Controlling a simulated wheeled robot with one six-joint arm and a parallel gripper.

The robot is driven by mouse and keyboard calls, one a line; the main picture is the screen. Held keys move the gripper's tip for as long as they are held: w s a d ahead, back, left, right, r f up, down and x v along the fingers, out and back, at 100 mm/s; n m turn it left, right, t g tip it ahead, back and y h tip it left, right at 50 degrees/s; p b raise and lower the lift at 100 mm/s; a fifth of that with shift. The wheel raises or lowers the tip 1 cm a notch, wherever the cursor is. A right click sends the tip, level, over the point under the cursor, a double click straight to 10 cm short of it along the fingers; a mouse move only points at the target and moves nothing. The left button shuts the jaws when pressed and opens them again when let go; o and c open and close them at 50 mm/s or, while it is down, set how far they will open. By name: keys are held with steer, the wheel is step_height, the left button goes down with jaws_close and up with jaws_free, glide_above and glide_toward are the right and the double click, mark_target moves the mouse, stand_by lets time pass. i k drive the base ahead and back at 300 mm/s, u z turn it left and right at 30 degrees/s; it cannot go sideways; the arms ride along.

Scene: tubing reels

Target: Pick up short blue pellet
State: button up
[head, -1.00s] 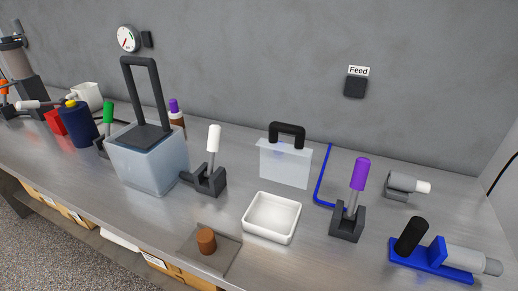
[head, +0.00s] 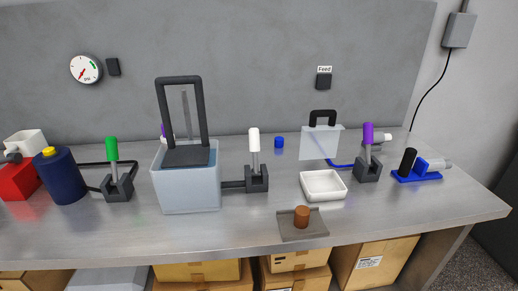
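A short blue pellet (head: 279,143), a small blue cylinder, stands on the metal bench towards the back, near the wall. It is between the white-handled lever (head: 254,143) on its left and the translucent panel with a black handle (head: 321,140) on its right. It looks apart from both and unobstructed. My gripper is not in view.
A clear tank with a tall black handle (head: 186,188) stands left of centre. A white tray (head: 323,198), a brown cylinder (head: 301,217) on a grey plate and a purple-handled lever (head: 367,170) stand right of centre. Open bench (head: 245,220) lies in front.

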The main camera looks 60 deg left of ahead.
mark_target(280, 140)
steer(key=u, duration=1.25)
